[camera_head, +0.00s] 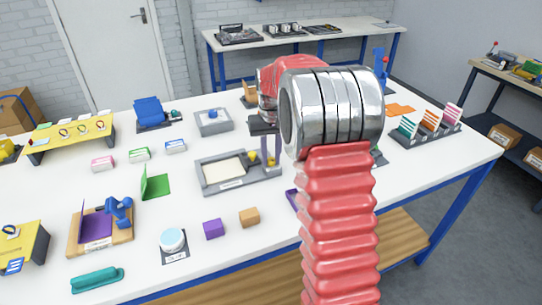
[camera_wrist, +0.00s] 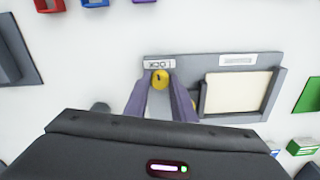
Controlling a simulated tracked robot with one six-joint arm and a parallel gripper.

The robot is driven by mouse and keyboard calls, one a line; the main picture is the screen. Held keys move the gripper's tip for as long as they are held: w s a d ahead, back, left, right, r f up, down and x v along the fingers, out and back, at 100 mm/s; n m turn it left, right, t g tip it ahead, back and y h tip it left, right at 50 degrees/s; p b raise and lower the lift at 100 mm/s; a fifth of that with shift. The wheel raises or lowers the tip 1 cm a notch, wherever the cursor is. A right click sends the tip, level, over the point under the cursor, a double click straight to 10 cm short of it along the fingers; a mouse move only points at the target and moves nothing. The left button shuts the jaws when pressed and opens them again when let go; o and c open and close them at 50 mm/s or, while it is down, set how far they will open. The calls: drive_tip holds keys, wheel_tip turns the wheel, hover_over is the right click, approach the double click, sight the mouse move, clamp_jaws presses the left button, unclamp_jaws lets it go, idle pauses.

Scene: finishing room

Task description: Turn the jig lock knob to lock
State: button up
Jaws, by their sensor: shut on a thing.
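The jig is a grey plate (camera_head: 240,184) with a cream panel (camera_head: 222,169) in a raised frame, near the middle of the white table. It also shows in the wrist view (camera_wrist: 200,68). A round yellow jig lock knob (camera_wrist: 160,79) with a dark mark sits beside the panel, next to a small label (camera_wrist: 159,64) that seems to read LOCK, seen upside down. My gripper (camera_wrist: 160,92) points down over the jig, its two purple-grey fingers shut on the knob, one on each side. In the head view my gripper (camera_head: 264,160) partly hides the yellow parts there.
An orange block (camera_head: 249,217) and a purple block (camera_head: 213,229) lie in front of the jig. A grey tray with a blue part (camera_head: 213,122) stands behind it. A green angled piece (camera_head: 155,185) is to the left. My arm hides part of the table's right side.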

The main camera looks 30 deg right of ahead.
sight(271, 158)
drive_tip(key=shift+m, duration=1.1)
drive_tip(key=o, duration=1.1)
drive_tip(key=shift+c, duration=0.2)
wheel_tip(271, 158, up, 14)
drive_tip(key=shift+f, duration=0.15)
drive_tip(key=shift+w, duration=0.15)
